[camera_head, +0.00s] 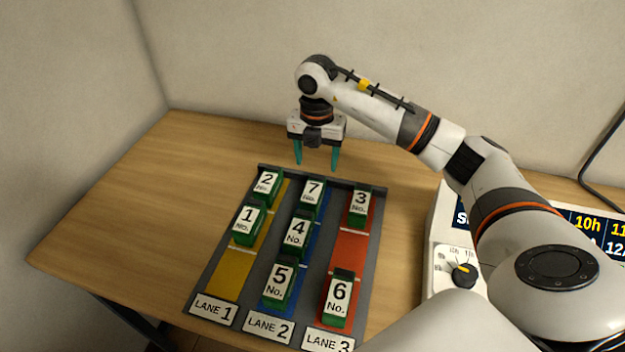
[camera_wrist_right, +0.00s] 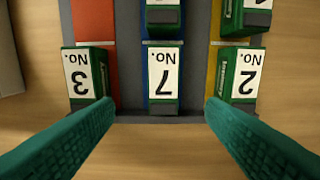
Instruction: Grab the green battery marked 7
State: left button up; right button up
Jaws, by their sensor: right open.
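The green battery marked 7 (camera_head: 312,195) stands at the far end of the middle blue lane, against the tray's back wall. In the right wrist view the battery marked 7 (camera_wrist_right: 163,78) shows upside down, centred ahead of the fingers. My right gripper (camera_head: 317,160) is open and empty, pointing down above and just behind the tray's back edge. Its two green fingers (camera_wrist_right: 160,125) show apart in the wrist view, with battery 7 between their lines but not touching. My left gripper is not in view.
The dark lane tray (camera_head: 262,166) holds battery 2 (camera_head: 266,184) and battery 1 (camera_head: 247,222) on the left, 4 (camera_head: 297,233) and 5 (camera_head: 279,284) in the middle, 3 (camera_head: 360,203) and 6 (camera_head: 338,298) on the right. A white device with a dial (camera_head: 462,273) stands right. Table left is clear.

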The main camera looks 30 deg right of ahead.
aim_at(313, 188)
jog(key=f, duration=0.1)
jog(key=f+p, duration=0.1)
jog(key=f, duration=0.3)
jog(key=shift+s+a+f, duration=0.15)
jog(key=shift+s+a, duration=0.1)
jog(key=shift+s, duration=0.05)
jog(key=shift+w+f+p, duration=0.15)
jog(key=shift+f+p, duration=0.2)
jog(key=shift+f, duration=0.25)
jog(key=f, duration=0.1)
jog(key=f+p, duration=0.1)
jog(key=f, duration=0.2)
jog(key=shift+a+f+p, duration=0.15)
jog(key=shift+a+p, duration=0.1)
jog(key=shift+p, duration=0.1)
jog(key=shift+w+f, duration=0.1)
jog(key=shift+f, duration=0.25)
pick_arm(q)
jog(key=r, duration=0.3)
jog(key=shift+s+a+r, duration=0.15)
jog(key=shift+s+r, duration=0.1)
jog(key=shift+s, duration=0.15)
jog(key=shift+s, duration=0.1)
pick_arm(e)
jog(key=shift+c, duration=0.6)
